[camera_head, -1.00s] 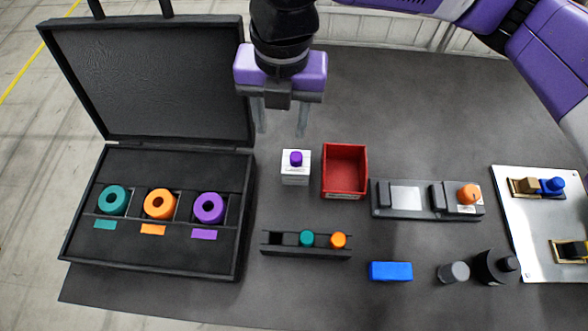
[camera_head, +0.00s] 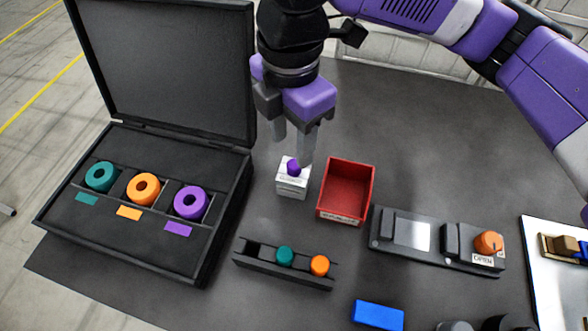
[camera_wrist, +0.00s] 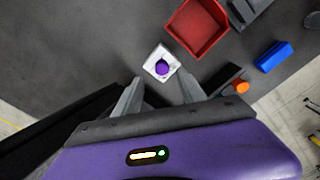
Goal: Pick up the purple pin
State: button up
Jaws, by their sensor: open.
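The purple pin (camera_head: 294,167) stands upright in a small white block (camera_head: 292,184) on the dark table. The pin also shows in the wrist view (camera_wrist: 162,68), on top of the white block (camera_wrist: 161,62). My gripper (camera_head: 292,150) is open and empty, just above and behind the pin in the head view. In the wrist view its two fingers (camera_wrist: 163,88) are spread, and the pin lies a little beyond the fingertips, roughly centred between them. The pin's lower part is hidden in the block.
A red bin (camera_head: 346,190) stands close right of the block. A black rack (camera_head: 285,270) holds a teal and an orange pin. An open black case (camera_head: 150,215) with ring spools lies left. A dark fixture (camera_head: 436,241), a blue block (camera_head: 378,315) and a white panel (camera_head: 553,285) lie right.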

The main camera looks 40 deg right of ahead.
aim_at(294, 164)
jog(key=f, duration=0.5)
jog(key=shift+s, duration=0.25)
jog(key=shift+c, duration=0.2)
grip_shut()
